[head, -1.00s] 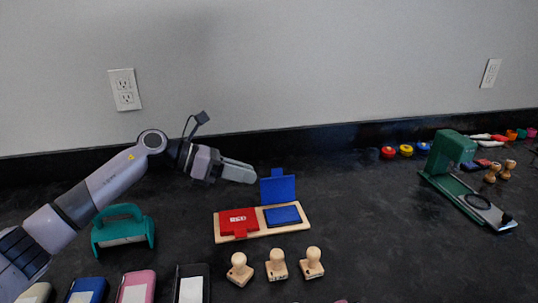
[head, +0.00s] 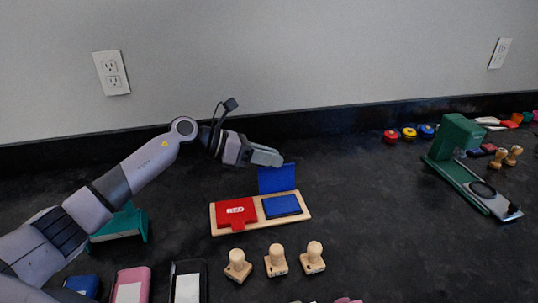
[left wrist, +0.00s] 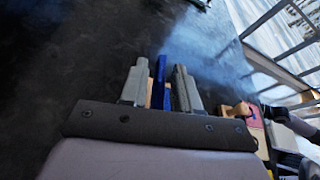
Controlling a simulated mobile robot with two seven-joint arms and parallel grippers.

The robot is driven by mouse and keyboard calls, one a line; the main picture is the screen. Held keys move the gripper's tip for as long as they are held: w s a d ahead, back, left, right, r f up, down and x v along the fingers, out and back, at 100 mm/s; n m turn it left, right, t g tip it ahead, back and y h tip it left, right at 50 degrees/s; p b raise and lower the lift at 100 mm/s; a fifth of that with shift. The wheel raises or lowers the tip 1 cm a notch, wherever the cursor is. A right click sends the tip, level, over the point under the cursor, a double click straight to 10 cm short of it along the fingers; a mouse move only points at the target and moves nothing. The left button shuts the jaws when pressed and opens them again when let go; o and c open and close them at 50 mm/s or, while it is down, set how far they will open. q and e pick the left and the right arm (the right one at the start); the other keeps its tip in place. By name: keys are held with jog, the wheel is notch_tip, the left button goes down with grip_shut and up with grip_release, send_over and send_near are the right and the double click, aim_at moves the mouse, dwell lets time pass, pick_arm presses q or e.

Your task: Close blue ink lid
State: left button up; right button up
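The blue ink pad (head: 282,206) sits on a wooden tray (head: 243,228). Its blue lid (head: 277,178) stands open, upright at the pad's back edge. My left gripper (head: 277,158) is at the lid's upper left, overlapping its top corner in the head view. In the left wrist view the blue lid (left wrist: 160,72) shows edge-on between the two fingers of my left gripper (left wrist: 160,75), with gaps visible beside it. The fingers are open. The red ink pad (head: 236,212), its lid shut, is on the tray's left half. My right gripper is not in view.
Wooden stamps (head: 275,260) stand in front of the tray. A teal hole punch (head: 122,225) is behind my left arm. A green press (head: 465,160) stands at the right. The counter between tray and press is clear.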

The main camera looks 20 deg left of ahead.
pick_arm(q)
jog(key=shift+d, duration=0.1)
grip_shut()
dwell(1.4)
